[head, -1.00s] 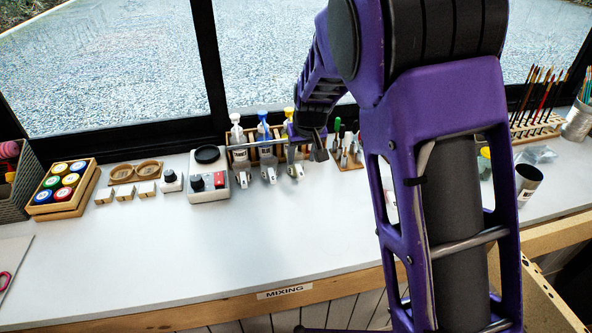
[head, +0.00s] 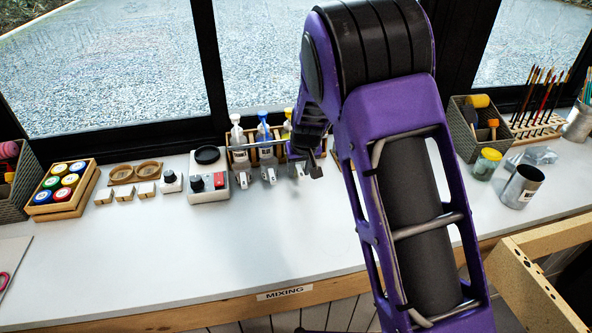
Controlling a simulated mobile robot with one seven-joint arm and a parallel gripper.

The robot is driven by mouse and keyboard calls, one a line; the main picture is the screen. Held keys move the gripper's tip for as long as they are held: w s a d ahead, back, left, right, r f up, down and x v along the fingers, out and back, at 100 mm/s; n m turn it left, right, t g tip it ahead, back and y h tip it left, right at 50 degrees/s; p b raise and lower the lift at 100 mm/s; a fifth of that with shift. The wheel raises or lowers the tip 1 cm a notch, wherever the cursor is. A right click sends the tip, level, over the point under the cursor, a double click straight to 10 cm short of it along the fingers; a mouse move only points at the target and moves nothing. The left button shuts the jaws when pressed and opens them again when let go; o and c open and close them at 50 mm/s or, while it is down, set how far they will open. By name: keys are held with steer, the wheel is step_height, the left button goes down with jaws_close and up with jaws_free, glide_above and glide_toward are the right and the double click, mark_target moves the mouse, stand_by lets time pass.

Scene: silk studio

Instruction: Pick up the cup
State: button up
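A grey metal cup (head: 521,187) with a small white label stands on the right part of the white worktop, its dark open mouth facing up. Another metal container (head: 579,124), holding brushes, stands behind it at the right edge of the view. My gripper (head: 312,166) is at the end of my purple arm, near the bottle rack at the back of the worktop, well left of the cup. It is small and partly hidden by my wrist, so I cannot tell how far its fingers are apart. No object shows clearly in it.
A rack of bottles (head: 265,150) stands close beside my gripper. A jar with a yellow lid (head: 487,164), a woven basket (head: 467,143) and a clear crumpled item (head: 538,156) are near the cup. A wooden frame (head: 545,255) is at the lower right. The middle-left worktop is clear.

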jaws_close()
steer(key=shift+r, duration=0.1)
